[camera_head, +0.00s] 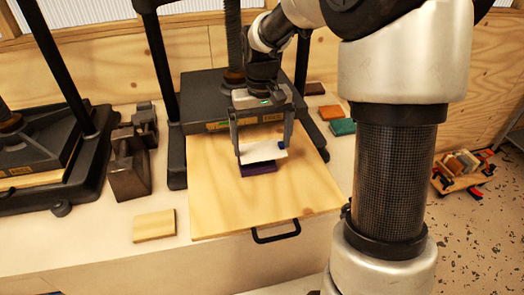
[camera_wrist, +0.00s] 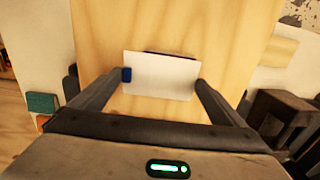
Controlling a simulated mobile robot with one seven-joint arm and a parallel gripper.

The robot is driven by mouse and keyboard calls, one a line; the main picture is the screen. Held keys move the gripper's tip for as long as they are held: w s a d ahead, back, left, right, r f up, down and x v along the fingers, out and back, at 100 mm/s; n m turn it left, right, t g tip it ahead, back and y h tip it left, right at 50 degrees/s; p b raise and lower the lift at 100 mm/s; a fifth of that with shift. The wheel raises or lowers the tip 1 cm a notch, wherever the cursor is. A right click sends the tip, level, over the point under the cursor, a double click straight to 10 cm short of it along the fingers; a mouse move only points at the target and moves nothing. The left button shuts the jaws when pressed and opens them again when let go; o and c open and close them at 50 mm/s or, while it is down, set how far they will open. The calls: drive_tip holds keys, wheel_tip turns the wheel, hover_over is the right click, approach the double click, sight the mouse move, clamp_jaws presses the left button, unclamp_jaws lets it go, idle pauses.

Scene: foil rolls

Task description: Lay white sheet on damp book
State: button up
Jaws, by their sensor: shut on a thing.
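The white sheet (camera_head: 262,152) is between the fingers of my gripper (camera_head: 263,148), which is shut on it. In the wrist view the sheet (camera_wrist: 162,75) spans the gap between the two fingertips (camera_wrist: 163,84), with a small blue patch (camera_wrist: 127,75) at its left edge. A purple book (camera_head: 259,168) lies on the wooden board (camera_head: 215,205) just below the sheet, mostly covered by it from both views. A dark strip of the book shows past the sheet's far edge in the wrist view. I cannot tell whether sheet and book touch.
The board has a black handle (camera_head: 276,232) and sits in a black press frame (camera_head: 172,100). Dark metal blocks (camera_head: 128,165) and a wooden block (camera_head: 154,225) lie left. Green (camera_head: 342,127), orange (camera_head: 331,112) and brown books lie right. The board's front is clear.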

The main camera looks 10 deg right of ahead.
sight(262, 150)
drive_tip(key=shift+f, duration=1.65)
drive_tip(key=shift+f, duration=0.15)
drive_tip(key=o, duration=0.7)
